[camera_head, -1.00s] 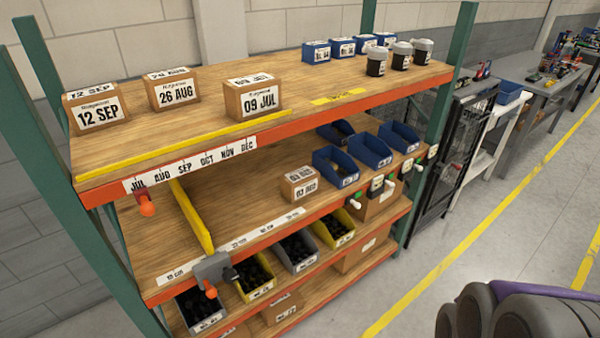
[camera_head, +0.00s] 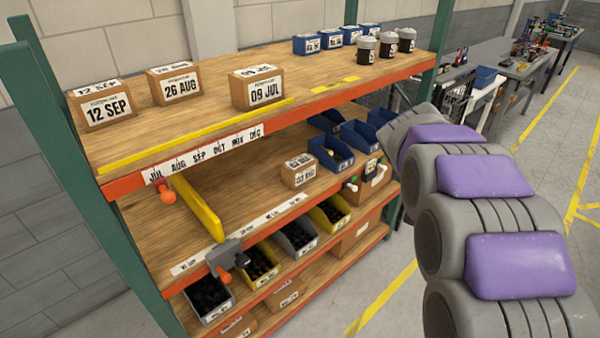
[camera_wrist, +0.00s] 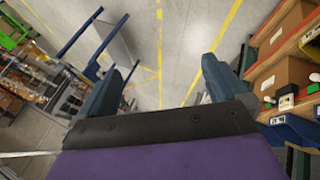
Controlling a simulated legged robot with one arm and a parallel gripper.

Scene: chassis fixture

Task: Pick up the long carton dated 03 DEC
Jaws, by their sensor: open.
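A carton (camera_head: 299,171) with a white date label sits on the middle shelf; its label looks like 03 DEC, but the print is too small to be sure. Three cartons stand on the top shelf: 12 SEP (camera_head: 105,105), 26 AUG (camera_head: 176,86) and 09 JUL (camera_head: 258,89). In the wrist view my gripper (camera_wrist: 166,72) is open and empty, its two dark fingers apart over the floor. The carton on the middle shelf cannot be made out there. In the head view my arm reaches in at right, and its fingers are hidden.
Blue bins (camera_head: 330,152) stand right of the carton. A yellow divider (camera_head: 197,207) stands at left on the middle shelf, with a grey clamp (camera_head: 224,257) at its front end. Black-lidded jars (camera_head: 366,53) stand on top. A green post (camera_head: 428,75) bounds the rack's right side.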

